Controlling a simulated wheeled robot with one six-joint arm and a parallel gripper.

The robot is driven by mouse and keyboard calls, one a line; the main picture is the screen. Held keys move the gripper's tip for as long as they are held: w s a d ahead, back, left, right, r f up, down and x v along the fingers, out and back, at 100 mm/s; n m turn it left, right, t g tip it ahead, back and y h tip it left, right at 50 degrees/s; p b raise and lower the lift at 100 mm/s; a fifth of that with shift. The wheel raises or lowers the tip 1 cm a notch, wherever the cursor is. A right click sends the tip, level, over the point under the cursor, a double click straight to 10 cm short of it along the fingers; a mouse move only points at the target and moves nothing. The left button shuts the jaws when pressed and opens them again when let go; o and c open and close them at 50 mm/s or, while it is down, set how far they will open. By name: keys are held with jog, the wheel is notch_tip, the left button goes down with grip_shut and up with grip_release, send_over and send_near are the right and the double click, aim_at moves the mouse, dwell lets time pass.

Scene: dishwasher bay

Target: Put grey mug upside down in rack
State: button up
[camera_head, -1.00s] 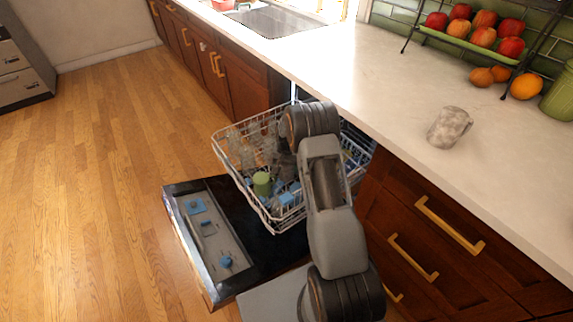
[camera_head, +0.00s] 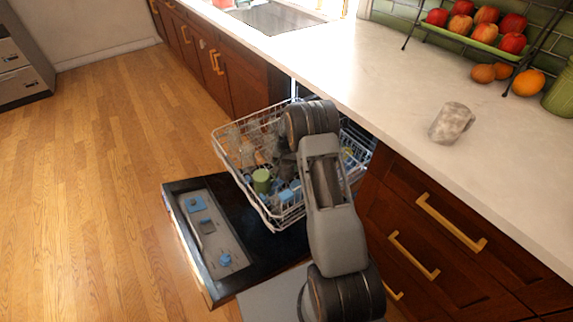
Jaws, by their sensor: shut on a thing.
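My arm reaches down over the white wire rack (camera_head: 249,203), which is pulled out above the open dishwasher door. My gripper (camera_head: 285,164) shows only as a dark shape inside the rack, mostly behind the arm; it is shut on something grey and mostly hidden. I cannot make out that thing's shape or which way up it is.
The rack holds several clear glasses (camera_head: 247,155), a green cup (camera_head: 261,181) and blue items. The open door (camera_head: 180,187) lies below. Counter (camera_head: 365,85) and cabinets run along the right; a fruit stand (camera_head: 480,42) stands at the back. Wooden floor at left is clear.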

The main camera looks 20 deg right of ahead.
jog(key=shift+f+b, duration=0.3)
jog(key=shift+f, duration=0.1)
jog(key=o, duration=1)
jog(key=shift+n+g, duration=0.3)
jog(key=shift+n, duration=0.2)
jog(key=r, duration=0.4)
jog(key=s+r+p, duration=0.1)
jog(key=r, duration=0.7)
jog(key=shift+s+a+r+p, duration=0.15)
jog(key=shift+s+a+p, duration=0.05)
jog(key=shift+s+p, duration=0.15)
jog(key=s+a+r+n+t+p, duration=0.1)
jog(key=s+a+r+p, duration=0.3)
jog(key=s+r, duration=0.4)
jog(key=s+a+r+n+t+p, duration=0.1)
jog(key=s+a+r+n+p, duration=0.2)
jog(key=s+r, duration=0.6)
jog(key=s+a+r+n+t+p, duration=0.2)
jog(key=s+a+r+p, duration=0.2)
jog(key=r, duration=0.9)
jog(key=shift+s+a+r+p, duration=0.15)
jog(key=shift+s+p, duration=0.3)
jog(key=shift+s, duration=0.3)
jog(key=shift+s+a+r+p, duration=0.1)
jog(key=shift+s+p, duration=0.4)
jog(key=shift+s, duration=0.2)
jog(key=shift+s+a+r+p, duration=0.15)
jog(key=shift+s+p, duration=0.3)
jog(key=shift+s, duration=0.3)
